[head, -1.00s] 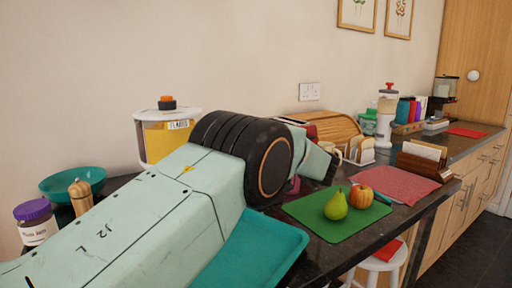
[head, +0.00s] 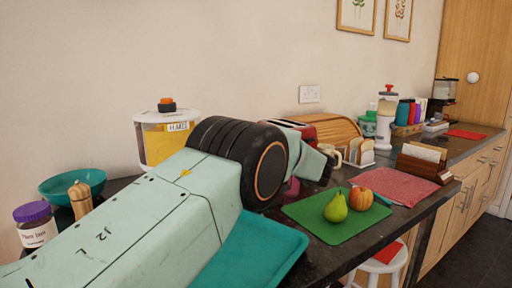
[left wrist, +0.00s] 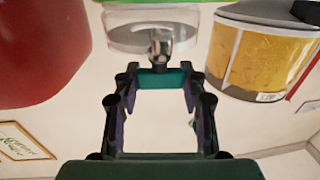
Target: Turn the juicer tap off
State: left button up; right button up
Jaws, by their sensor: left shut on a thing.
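In the left wrist view, a metal tap (left wrist: 160,45) juts from a clear container (left wrist: 121,34) with a green edge at the top of the picture. My left gripper (left wrist: 160,80) is just below it, its fingers shut around a small teal piece that looks like the tap's handle. In the head view my left arm covers the gripper, and I cannot make out the tap there. My right gripper is in neither view.
A container with yellow contents (head: 158,145) stands behind my arm. A teal tray (head: 262,250) and a green board (head: 310,218) with a pear (head: 336,208) and an apple (head: 361,198) lie in front. A red toaster (head: 300,130) stands behind the arm's joint.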

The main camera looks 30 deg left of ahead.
pick_arm(q)
jog(key=shift+c, duration=0.5)
jog(key=shift+r+m+p, duration=0.2)
jog(key=shift+m+p, duration=0.1)
jog(key=shift+p, duration=0.15)
jog(key=shift+m+t+h+p, duration=0.4)
jog(key=shift+t+h+p, duration=0.1)
jog(key=shift+t, duration=0.4)
jog(key=shift+f, duration=0.1)
jog(key=o, duration=1.2)
jog(key=shift+c, duration=0.2)
